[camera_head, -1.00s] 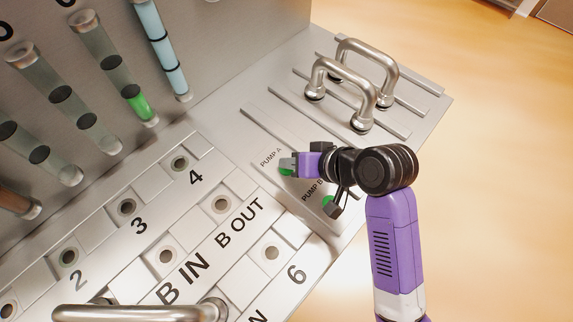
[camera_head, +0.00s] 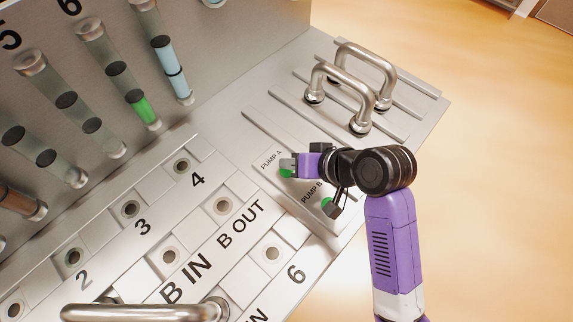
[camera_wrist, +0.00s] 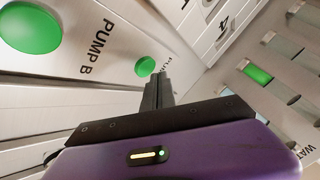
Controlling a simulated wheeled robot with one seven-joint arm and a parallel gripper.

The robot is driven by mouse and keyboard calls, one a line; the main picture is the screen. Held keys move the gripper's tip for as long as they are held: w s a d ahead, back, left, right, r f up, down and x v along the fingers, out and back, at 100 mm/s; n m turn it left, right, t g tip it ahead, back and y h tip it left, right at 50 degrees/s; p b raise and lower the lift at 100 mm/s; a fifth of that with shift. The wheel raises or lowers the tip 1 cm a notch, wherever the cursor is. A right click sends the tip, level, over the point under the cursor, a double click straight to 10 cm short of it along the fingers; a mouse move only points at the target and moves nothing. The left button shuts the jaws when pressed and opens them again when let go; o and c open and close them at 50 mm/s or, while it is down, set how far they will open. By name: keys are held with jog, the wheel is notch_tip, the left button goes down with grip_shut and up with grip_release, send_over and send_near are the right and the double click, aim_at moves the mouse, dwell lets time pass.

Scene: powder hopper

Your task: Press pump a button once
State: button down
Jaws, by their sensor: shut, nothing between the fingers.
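The green pump A button (camera_head: 286,173) sits beside its "PUMP A" label on the grey panel, partly covered by my gripper. It also shows in the wrist view (camera_wrist: 145,67) as a round green cap. My gripper (camera_head: 287,165) is shut and empty, its tips right at the pump A button. In the wrist view the closed fingertips (camera_wrist: 158,78) overlap the button's edge; I cannot tell if they touch or press it. The green pump B button (camera_wrist: 33,28) is clear of the fingers, and part of it shows below my wrist in the head view (camera_head: 327,202).
Two metal handles (camera_head: 345,88) stand on slotted rails behind my gripper. Another handle (camera_head: 145,312) is at the front. Numbered sockets (camera_head: 182,166) lie to the left. Upright tubes hold green (camera_head: 145,109) and light blue (camera_head: 176,75) fill. Open floor lies right.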

dwell(0.3)
notch_tip(320, 180, up, 5)
jog(key=p, duration=0.5)
jog(key=shift+r, duration=0.1)
dwell(0.4)
